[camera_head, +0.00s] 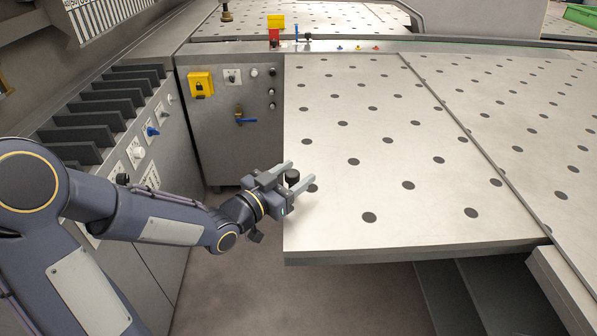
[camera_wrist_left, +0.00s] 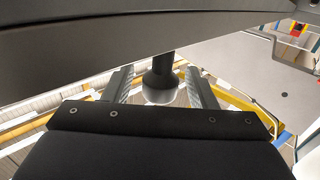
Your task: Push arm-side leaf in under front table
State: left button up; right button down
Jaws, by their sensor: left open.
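The arm-side leaf (camera_head: 345,150) is a pale panel with dark round dots, in the middle of the head view. Its right side meets the front table (camera_head: 500,105), a similar dotted panel, along a straight seam. A black knob (camera_head: 292,176) stands at the leaf's left edge. My left gripper (camera_head: 300,178) is open at that edge, with its fingers on either side of the knob. In the left wrist view the knob (camera_wrist_left: 159,82) shows between the two fingers, with gaps at both sides. Whether a finger touches the leaf I cannot tell. My right gripper is not in view.
A grey cabinet (camera_head: 225,130) with a yellow lock plate (camera_head: 201,84) and a blue-handled valve (camera_head: 243,117) stands behind my left gripper. A slotted dark rack (camera_head: 100,115) is at the left. Bare floor (camera_head: 320,295) shows in front of the leaf.

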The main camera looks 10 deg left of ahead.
pick_arm(q)
jog(key=shift+w+d, duration=0.35)
jog(key=shift+w, duration=0.3)
grip_shut()
